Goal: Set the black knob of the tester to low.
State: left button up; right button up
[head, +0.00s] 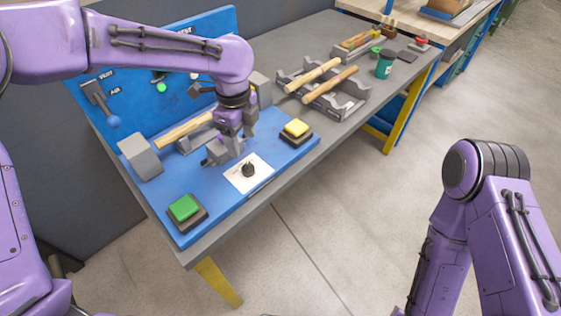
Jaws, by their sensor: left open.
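The black knob (248,170) stands on a white plate (257,182) set in the blue base of the tester (226,196). The plate's markings are too small to read, so I cannot tell the knob's setting. My left gripper (228,152) is open, just behind and to the left of the knob, pointing down over the blue base. It looks apart from the knob. My right arm comes in at the lower right, and its gripper is outside the view.
A green button (184,208) is at the front left and a yellow button (296,129) to the right. A wooden rod lies between grey blocks behind my gripper. A rack (343,100) with wooden rods and a green cup (385,64) stand further right on the bench.

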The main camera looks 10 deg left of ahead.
aim_at(248, 165)
pick_arm(q)
jog(key=f, duration=1)
jog(key=shift+d+f+p, duration=0.2)
jog(key=shift+f+p, duration=0.05)
jog(key=shift+p, duration=0.05)
jog(key=c, duration=1)
